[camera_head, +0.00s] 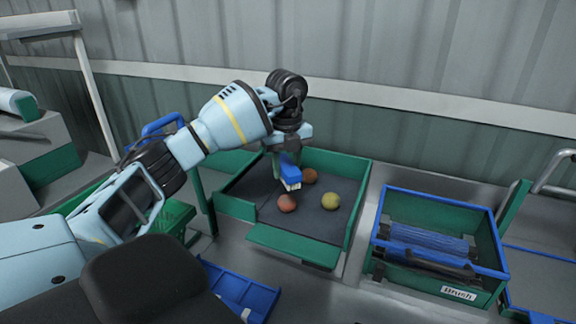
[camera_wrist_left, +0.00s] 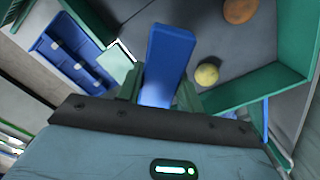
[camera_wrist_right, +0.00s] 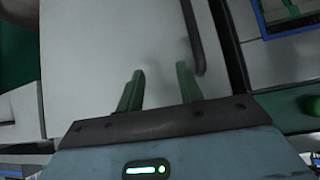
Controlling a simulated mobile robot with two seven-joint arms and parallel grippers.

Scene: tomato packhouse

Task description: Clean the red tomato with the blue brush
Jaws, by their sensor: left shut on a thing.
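My left gripper (camera_head: 283,160) is shut on the blue brush (camera_head: 290,172) and holds it over the green-walled tray (camera_head: 361,200), with the pale bristles pointing down. The red tomato (camera_head: 287,202) lies on the tray's dark floor just below the bristles; a small gap seems to separate them. In the left wrist view the blue brush (camera_wrist_left: 170,55) sticks out from between the fingers, and I cannot make out the red tomato there. My right gripper (camera_wrist_right: 158,80) shows only in its own wrist view, open and empty over a pale grey surface.
An orange tomato (camera_head: 310,176) and a yellow tomato (camera_head: 330,201) lie near the red one. A blue-rimmed green crate (camera_head: 445,204) labelled "Brush" stands to the right. A blue tray (camera_head: 236,287) lies at the front.

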